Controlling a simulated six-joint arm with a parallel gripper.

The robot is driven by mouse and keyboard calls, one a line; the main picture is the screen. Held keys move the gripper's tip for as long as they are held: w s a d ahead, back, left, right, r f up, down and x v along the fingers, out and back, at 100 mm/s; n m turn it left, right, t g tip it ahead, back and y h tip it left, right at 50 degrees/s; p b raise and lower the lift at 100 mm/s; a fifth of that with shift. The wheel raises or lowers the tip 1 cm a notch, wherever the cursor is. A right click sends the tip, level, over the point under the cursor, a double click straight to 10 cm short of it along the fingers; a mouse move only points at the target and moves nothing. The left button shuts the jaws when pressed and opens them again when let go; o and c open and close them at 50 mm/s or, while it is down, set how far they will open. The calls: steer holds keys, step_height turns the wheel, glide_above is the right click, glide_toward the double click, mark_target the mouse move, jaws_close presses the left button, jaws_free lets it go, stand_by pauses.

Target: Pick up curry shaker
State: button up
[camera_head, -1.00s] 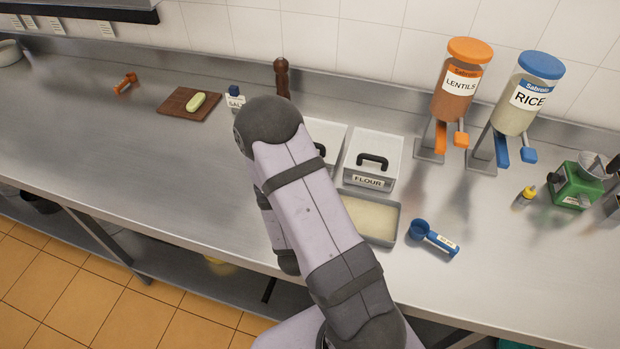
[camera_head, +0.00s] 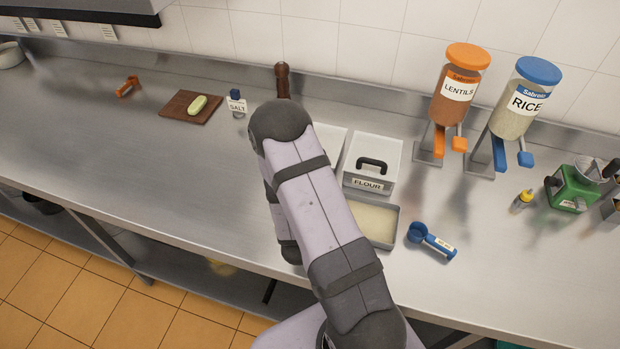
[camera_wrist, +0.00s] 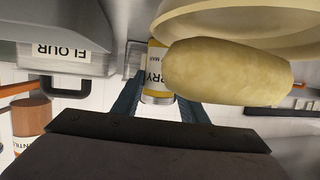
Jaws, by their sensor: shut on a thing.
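The curry shaker (camera_wrist: 156,62) shows in the wrist view as a small container with a yellow and white label, on which part of the word "CURRY" can be read. My gripper (camera_wrist: 156,92) is shut on it, with one dark blue finger on each side. A pale yellow oblong lump (camera_wrist: 226,72) covers the shaker's right side in this view. In the head view my forearm hides the gripper and the shaker.
The flour box (camera_head: 372,163) stands behind a shallow tray (camera_head: 396,228); a blue scoop (camera_head: 432,241) lies beside it. A salt shaker (camera_head: 237,105) and a wooden board (camera_head: 172,105) are at the back left.

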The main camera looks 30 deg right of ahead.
steer(key=shift+r, duration=0.25)
steer(key=shift+r+b, duration=0.5)
steer(key=shift+r, duration=3)
steer(key=shift+r+p, duration=1.1)
steer(key=shift+r, duration=0.2)
steer(key=shift+r, duration=0.1)
step_height(320, 180, up, 7)
steer(key=p, duration=0.7)
